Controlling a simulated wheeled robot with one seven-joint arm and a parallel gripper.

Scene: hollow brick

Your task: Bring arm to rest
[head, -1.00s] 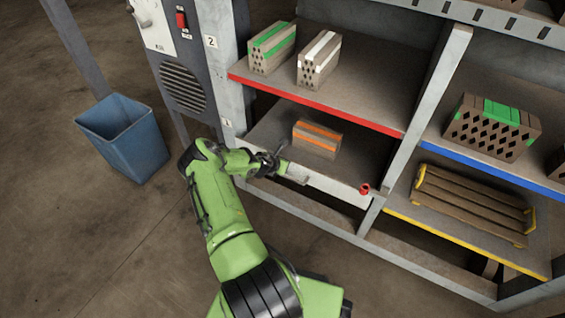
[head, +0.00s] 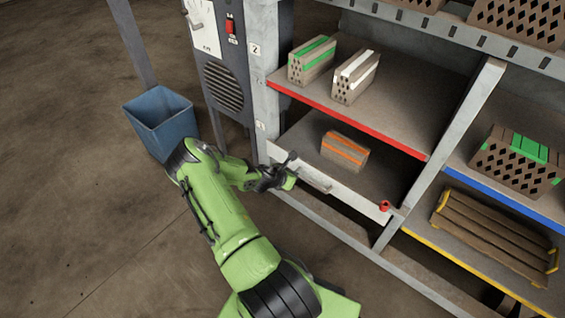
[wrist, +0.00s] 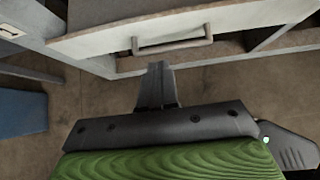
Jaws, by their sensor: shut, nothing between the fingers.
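My green arm reaches forward from the bottom of the head view. My gripper (head: 291,158) is shut and empty, close in front of the white lower drawer front (head: 345,195). In the wrist view my gripper (wrist: 158,70) shows its fingers together, below the drawer handle (wrist: 172,45) and apart from it in the picture. An orange-striped hollow brick (head: 345,150) lies on the surface behind the drawer front.
A blue bin (head: 160,122) stands left of my arm. The red-edged shelf (head: 410,110) holds a green-striped brick (head: 312,60) and a white-striped brick (head: 356,77). A yellow-edged shelf (head: 485,265) is at right. Floor at left is free.

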